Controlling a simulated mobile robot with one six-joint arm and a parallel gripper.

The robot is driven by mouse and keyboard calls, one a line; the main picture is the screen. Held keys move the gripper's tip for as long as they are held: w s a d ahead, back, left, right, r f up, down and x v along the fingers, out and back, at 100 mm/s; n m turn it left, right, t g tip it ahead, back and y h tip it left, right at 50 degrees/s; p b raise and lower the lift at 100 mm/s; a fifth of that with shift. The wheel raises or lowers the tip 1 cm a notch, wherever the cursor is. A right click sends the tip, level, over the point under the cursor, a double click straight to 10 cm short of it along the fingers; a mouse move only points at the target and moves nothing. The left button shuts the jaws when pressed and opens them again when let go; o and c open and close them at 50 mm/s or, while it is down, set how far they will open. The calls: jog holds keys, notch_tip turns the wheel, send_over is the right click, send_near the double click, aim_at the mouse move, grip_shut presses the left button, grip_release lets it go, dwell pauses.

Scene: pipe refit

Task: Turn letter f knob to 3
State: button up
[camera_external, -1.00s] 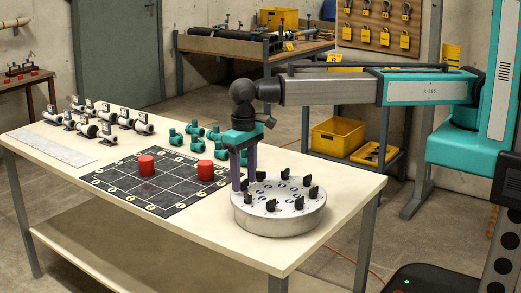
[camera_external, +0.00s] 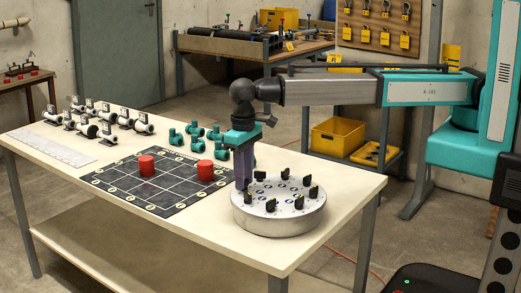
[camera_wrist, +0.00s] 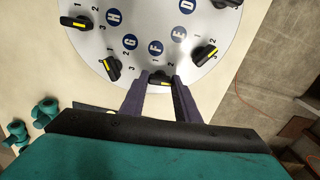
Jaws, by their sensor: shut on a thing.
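The round grey dial plate (camera_external: 277,223) sits on the table's near right end and carries several black knobs around its rim. In the wrist view the plate (camera_wrist: 140,25) shows blue letter discs H, G, F, E and D. The letter f knob (camera_wrist: 160,76), black with a yellow mark, lies beside the F disc (camera_wrist: 155,47) at the plate's rim. My gripper (camera_wrist: 161,80) is shut on this knob, one purple finger on each side. In the external view my gripper (camera_external: 243,186) points down at the plate's left rim. The fingers partly hide the knob and its numbers; I cannot read its exact setting.
Neighbouring knobs stand close on both sides: the G knob (camera_wrist: 112,68) and the E knob (camera_wrist: 204,53). Left of the plate is a dark grid board (camera_external: 125,190) with two red cylinders (camera_external: 146,166). Teal pipe fittings (camera_external: 196,144) stand behind it.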

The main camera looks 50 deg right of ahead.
jog(key=o, duration=1)
jog(key=shift+o, duration=0.2)
jog(key=shift+r, duration=0.1)
notch_tip(320, 180, up, 14)
jog(key=b, duration=0.3)
jog(key=shift+b, duration=0.3)
jog(key=shift+f, duration=0.2)
